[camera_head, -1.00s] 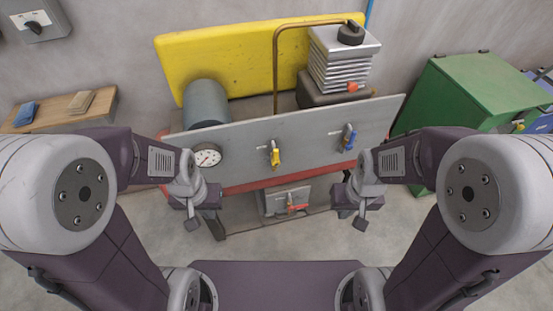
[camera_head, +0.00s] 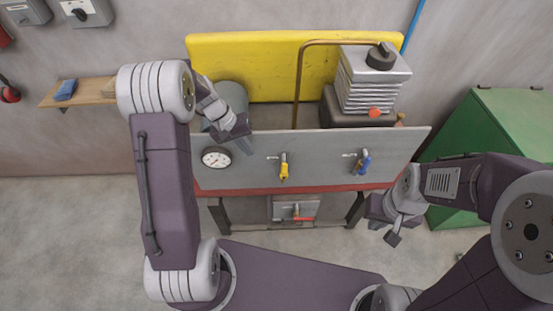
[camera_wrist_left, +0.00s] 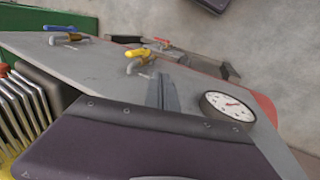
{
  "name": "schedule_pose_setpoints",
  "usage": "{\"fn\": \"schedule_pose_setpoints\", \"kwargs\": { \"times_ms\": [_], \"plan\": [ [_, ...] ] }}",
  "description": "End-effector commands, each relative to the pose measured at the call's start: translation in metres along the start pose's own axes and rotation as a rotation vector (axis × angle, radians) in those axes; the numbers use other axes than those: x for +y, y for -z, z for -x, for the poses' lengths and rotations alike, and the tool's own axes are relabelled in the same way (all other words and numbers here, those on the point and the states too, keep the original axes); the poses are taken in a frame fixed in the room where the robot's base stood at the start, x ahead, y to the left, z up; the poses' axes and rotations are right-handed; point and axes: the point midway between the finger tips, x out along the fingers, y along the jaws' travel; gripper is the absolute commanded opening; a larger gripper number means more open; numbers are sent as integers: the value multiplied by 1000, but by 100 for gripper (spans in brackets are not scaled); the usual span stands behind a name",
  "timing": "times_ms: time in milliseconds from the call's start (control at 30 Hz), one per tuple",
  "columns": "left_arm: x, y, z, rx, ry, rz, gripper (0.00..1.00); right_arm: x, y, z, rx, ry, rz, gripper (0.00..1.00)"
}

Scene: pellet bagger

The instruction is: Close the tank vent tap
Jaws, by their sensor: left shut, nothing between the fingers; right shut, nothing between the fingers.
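A grey panel (camera_head: 320,143) carries a tap with a yellow handle (camera_head: 284,170) at its middle and a tap with a blue handle (camera_head: 364,163) at its right. A tap with a red handle (camera_head: 302,218) sits low under the panel. I cannot read which is the tank vent tap. My left gripper (camera_head: 240,128) is shut and empty at the panel's top edge, above the gauge and left of the yellow tap. The left wrist view shows its fingers (camera_wrist_left: 163,93) apart from the yellow handle (camera_wrist_left: 138,53). My right gripper (camera_head: 387,225) is shut and empty, below and right of the blue tap.
A round gauge (camera_head: 215,157) is on the panel's left. Behind the panel are a grey cylinder (camera_head: 230,93), a copper pipe (camera_head: 298,85) and a finned block (camera_head: 372,85) with a black knob. A green cabinet (camera_head: 490,140) stands at the right. Space before the taps is clear.

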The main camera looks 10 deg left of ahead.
Motion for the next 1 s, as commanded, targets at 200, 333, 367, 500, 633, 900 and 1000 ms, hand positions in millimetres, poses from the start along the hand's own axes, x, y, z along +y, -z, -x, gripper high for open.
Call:
{"fn": "schedule_pose_setpoints", "kwargs": {
  "times_ms": [200, 333, 367, 500, 633, 900, 1000],
  "plan": [
    [1, -2, -29, -5, 1, -2, 0, 0, 0, -2, 0, 0, 0, 0],
    [0, -2, -58, -6, 2, -3, 0, 0, 0, -2, 0, 0, 0, 0],
    [0, -2, -65, -6, 1, -3, 0, 0, 0, -3, 0, 0, 0, 0],
    [0, -2, -95, -5, 2, -2, 0, 0, 0, -3, 0, 0, 0, 0],
    [17, -1, -105, -2, 2, -7, 0, 0, 0, 5, 0, 0, 0, 0],
    [38, -1, -115, 0, 2, -3, 0, 0, 1, 9, 0, 0, 0, 0],
    [38, -1, -116, 0, 2, -3, 0, 0, 1, 9, 0, 0, 0, 0]
  ]
}}
